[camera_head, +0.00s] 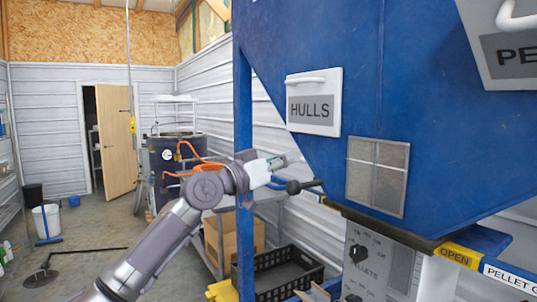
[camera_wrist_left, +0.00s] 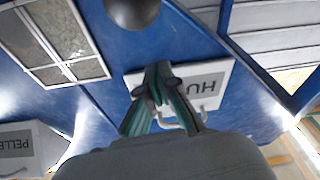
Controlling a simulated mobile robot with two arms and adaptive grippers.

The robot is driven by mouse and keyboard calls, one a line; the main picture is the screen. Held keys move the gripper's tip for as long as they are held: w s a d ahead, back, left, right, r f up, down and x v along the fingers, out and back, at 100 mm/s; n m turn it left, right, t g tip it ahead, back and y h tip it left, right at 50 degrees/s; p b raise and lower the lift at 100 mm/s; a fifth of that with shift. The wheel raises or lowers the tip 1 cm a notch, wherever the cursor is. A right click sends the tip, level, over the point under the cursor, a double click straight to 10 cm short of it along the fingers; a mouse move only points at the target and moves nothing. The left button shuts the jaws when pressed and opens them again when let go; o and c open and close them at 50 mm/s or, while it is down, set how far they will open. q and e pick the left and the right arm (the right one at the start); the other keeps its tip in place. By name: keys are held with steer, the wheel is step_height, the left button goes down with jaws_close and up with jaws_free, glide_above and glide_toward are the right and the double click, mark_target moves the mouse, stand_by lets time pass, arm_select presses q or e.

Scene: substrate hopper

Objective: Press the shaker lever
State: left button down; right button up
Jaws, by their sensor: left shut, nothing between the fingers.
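The shaker lever (camera_head: 295,187) has a black ball knob and sticks out to the left from below the blue hopper (camera_head: 400,110). In the left wrist view a dark round knob (camera_wrist_left: 132,12), apparently the lever's ball, shows at the top edge, beyond the fingertips. My left gripper (camera_head: 286,160) is just above and left of the knob in the head view. Its fingers are shut and empty, and they look apart from the knob in the wrist view (camera_wrist_left: 157,72). The exact depth between them is hard to tell. My right gripper is not in view.
A HULLS panel (camera_head: 313,103) with a handle and a mesh window (camera_head: 377,176) are on the hopper. A blue post (camera_head: 243,110) stands behind my left wrist. Open floor lies left.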

arm_select(q)
steer(key=f, duration=0.2)
steer(key=s+f+p, duration=0.1)
steer(key=f, duration=0.1)
steer(key=shift+a, duration=0.3)
steer(key=shift+d, duration=0.1)
